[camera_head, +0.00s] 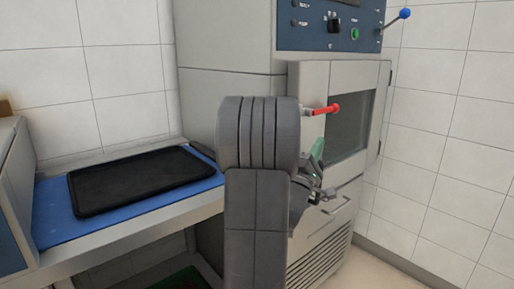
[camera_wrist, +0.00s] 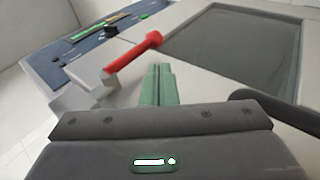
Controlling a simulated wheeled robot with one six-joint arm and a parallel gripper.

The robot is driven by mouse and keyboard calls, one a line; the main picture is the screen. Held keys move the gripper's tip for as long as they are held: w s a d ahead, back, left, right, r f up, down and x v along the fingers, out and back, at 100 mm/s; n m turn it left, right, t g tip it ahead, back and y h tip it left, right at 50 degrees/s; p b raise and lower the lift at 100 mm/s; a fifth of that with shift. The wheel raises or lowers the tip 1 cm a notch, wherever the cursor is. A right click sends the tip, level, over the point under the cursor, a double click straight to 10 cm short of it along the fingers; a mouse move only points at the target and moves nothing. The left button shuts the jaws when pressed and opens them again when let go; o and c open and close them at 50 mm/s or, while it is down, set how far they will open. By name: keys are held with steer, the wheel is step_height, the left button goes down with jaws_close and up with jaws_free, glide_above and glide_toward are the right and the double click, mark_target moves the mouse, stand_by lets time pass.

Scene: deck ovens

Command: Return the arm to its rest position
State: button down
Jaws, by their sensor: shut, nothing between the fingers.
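My gripper (camera_head: 318,150) is in front of the oven door in the head view, partly hidden behind my own grey arm. Its green fingers (camera_wrist: 158,84) show together in the wrist view, with nothing between them. The red door handle (camera_head: 326,109) is just above and beyond the fingers. In the wrist view the red handle (camera_wrist: 133,52) lies just past the fingertips, to their upper left; I cannot tell whether they touch it. The oven door (camera_head: 349,122) looks closed, with a dark window (camera_wrist: 238,48).
A blue control panel (camera_head: 331,26) with knobs and a green button is above the door. A blue-tipped lever (camera_head: 398,20) sticks out at its right. A black tray (camera_head: 142,181) lies on a blue-topped counter (camera_head: 50,214) at left. Tiled walls (camera_head: 449,125) stand behind.

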steer(key=p+x, duration=0.1)
steer(key=x, duration=0.1)
steer(key=p+x, duration=0.1)
steer(key=x, duration=0.1)
steer(key=shift+w+a+f, duration=0.1)
steer(key=shift+w+a, duration=0.05)
steer(key=shift+w, duration=0.2)
steer(key=shift+w+p, duration=0.25)
steer(key=shift+p, duration=0.2)
steer(key=shift+s+a+f+p, duration=0.3)
steer(key=shift+s+a+p, duration=0.2)
steer(key=shift+p, duration=0.4)
steer(key=shift+s+a+f+p, duration=0.35)
steer(key=shift+a+p, duration=0.25)
steer(key=shift+p, duration=0.25)
steer(key=shift+d+f+b, duration=0.1)
steer(key=shift+b, duration=0.2)
